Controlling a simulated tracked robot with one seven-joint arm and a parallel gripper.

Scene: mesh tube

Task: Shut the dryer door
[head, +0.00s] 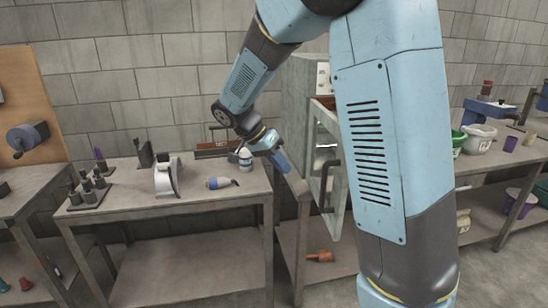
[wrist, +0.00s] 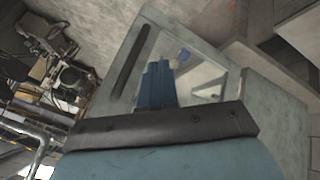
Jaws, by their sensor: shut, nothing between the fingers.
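The dryer is a pale grey cabinet (head: 300,85) in the middle of the head view, partly hidden behind my arm. Its door (head: 341,206) stands open, a grey-green frame with a window and a dark handle (head: 326,184). My gripper (head: 283,163) is shut and empty, just left of the door in the head view. In the wrist view the shut blue fingers (wrist: 158,72) overlap the door frame (wrist: 285,115) and its window. A dark bar, probably the handle (wrist: 130,60), shows left of the fingers. I cannot tell whether the fingers touch the door.
A grey workbench (head: 150,206) on the left holds a blue-and-white tool (head: 220,183), a white bottle (head: 245,157) and a curved white piece (head: 168,178). An orange-red object (head: 320,256) lies low beneath the door. Another bench on the right carries buckets (head: 480,138).

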